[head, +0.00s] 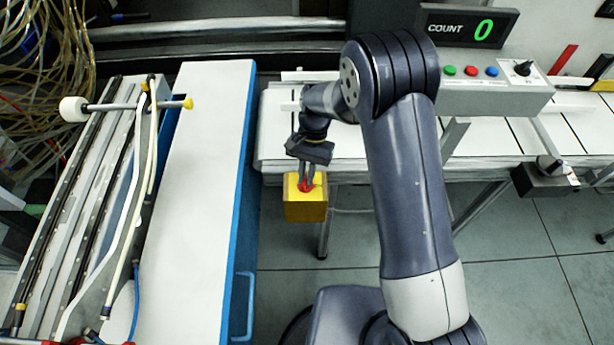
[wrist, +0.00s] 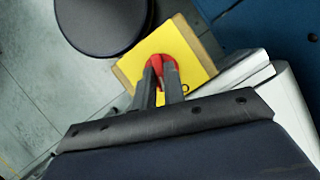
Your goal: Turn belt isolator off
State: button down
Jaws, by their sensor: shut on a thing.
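The belt isolator is a yellow box (head: 306,211) with a red handle on its top face, at the near left end of the conveyor. My gripper (head: 307,182) reaches down to it and is shut on the red handle (head: 303,187). In the wrist view the two fingers (wrist: 160,78) hold the red handle (wrist: 177,45) from both sides, over the yellow plate (wrist: 195,48). The fingers hide part of the handle, so its exact angle is hard to tell.
The white conveyor (head: 490,140) runs right behind my arm. A control box (head: 495,93) with green, red and blue buttons stands above it, below a counter display (head: 467,27) reading 0. A white-topped bench (head: 205,150) with blue sides stands left. Floor is clear in front.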

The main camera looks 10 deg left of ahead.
jog(key=shift+a+n+h+b, duration=0.2)
jog(key=shift+n+h+b, duration=0.5)
jog(key=shift+n, duration=1.3)
jog(key=c, duration=1.5)
grip_release()
jog(key=v, duration=1)
jog(key=shift+a+r+b, duration=0.15)
jog(key=shift+r+b, duration=0.25)
jog(key=shift+f, duration=0.1)
